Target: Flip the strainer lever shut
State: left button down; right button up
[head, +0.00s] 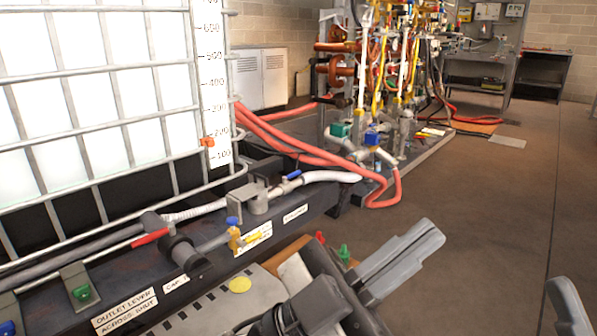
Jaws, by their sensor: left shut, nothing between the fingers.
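A grey metal fitting that may be the strainer (258,197) sits on the dark ledge below the caged tank, in line with a white hose. A small blue lever (293,175) shows just right of it, lying roughly along the hose. The label beside it (295,214) is too small to read surely. My left gripper (432,236) is shut and empty, its grey fingers pointing up and right over the floor. It is well to the right of the fitting and apart from it. A grey piece at the right edge (568,306) may be part of my right gripper; its jaws cannot be judged.
The caged tank (95,100) fills the left. A red-handled outlet lever (150,237) and a yellow valve with a blue top (235,238) stand on the front ledge. Red hoses (320,155) run behind to a pipe rig (385,80). The floor at right is clear.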

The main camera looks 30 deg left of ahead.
aim_at(296, 173)
jog(key=z, duration=0.45)
jog(key=i, duration=3.45)
jog(key=u, duration=2)
jog(key=i, duration=0.85)
jog(key=u, duration=0.65)
